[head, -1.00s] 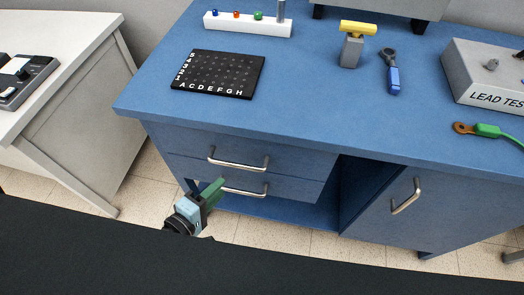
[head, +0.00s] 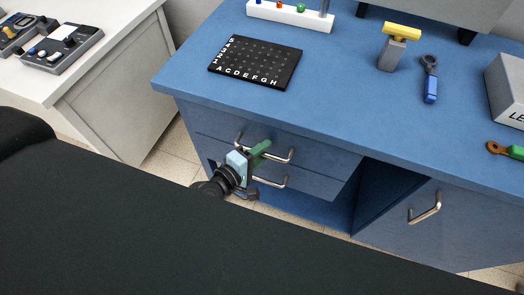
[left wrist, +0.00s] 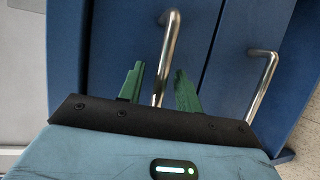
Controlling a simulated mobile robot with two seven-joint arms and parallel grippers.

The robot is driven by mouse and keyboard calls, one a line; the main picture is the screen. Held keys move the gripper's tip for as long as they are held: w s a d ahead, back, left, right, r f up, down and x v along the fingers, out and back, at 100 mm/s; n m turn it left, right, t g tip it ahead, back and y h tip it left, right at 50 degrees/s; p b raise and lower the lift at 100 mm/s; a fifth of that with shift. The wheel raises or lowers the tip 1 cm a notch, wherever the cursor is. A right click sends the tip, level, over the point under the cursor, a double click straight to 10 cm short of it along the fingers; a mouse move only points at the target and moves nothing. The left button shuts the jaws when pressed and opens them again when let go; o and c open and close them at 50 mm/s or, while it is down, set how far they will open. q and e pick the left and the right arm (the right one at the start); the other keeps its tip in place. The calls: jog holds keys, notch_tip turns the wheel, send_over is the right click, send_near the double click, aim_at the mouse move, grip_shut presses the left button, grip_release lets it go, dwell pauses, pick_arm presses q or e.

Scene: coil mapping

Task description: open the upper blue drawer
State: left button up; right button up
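The upper blue drawer (head: 322,159) is shut, flush in the front of the blue desk, with a metal bar handle (head: 279,159). My left gripper (head: 262,150) is at this handle, its green fingers overlapping it in the head view. In the left wrist view the open fingers of my left gripper (left wrist: 159,68) lie on either side of the upper handle (left wrist: 170,42), with gaps showing beside the bar. The lower drawer's handle (left wrist: 262,85) is to the right there, outside the fingers. My right gripper is not in view.
The lower drawer's handle (head: 272,184) is just below my gripper. A cabinet door with a handle (head: 426,208) is at the right. The desktop (head: 335,95) above holds a black lettered board (head: 256,60), a yellow-topped tool (head: 395,45) and a blue-handled tool (head: 430,85).

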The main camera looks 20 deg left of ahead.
pick_arm(q)
jog(key=shift+w, duration=0.1)
grip_shut()
dwell(0.6)
